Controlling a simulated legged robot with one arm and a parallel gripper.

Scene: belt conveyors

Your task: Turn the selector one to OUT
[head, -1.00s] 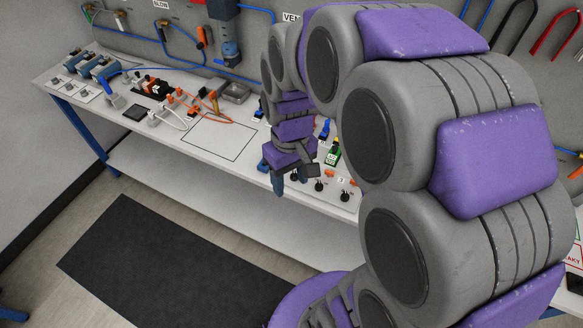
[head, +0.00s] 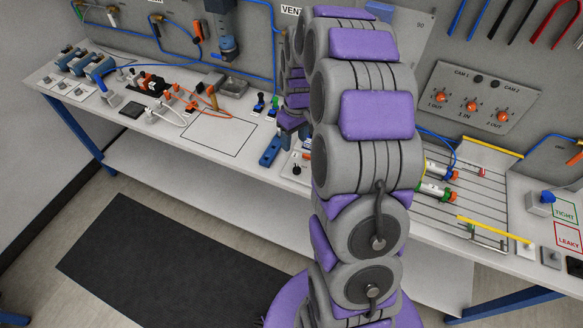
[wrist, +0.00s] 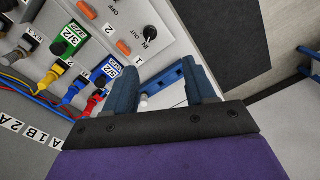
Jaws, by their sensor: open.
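In the wrist view, a black selector knob (wrist: 150,32) stands on a light panel, with OUT and IN printed beside it and a "1" nearby. Its exact pointer direction is too small to tell. A black knob on the same bench shows in the head view (head: 297,170), beside my arm. My gripper (wrist: 162,68) is open, its two blue fingers apart and empty. The knob lies beyond the left fingertip, outside the jaws. In the head view my arm hides most of the gripper and the knob panel.
A blue perforated bar (wrist: 172,78) lies below and between the fingers; it also shows in the head view (head: 270,151). Green, yellow and blue plug fittings (wrist: 68,45) with hoses crowd the left. A marked rectangle (head: 222,132) on the bench is clear.

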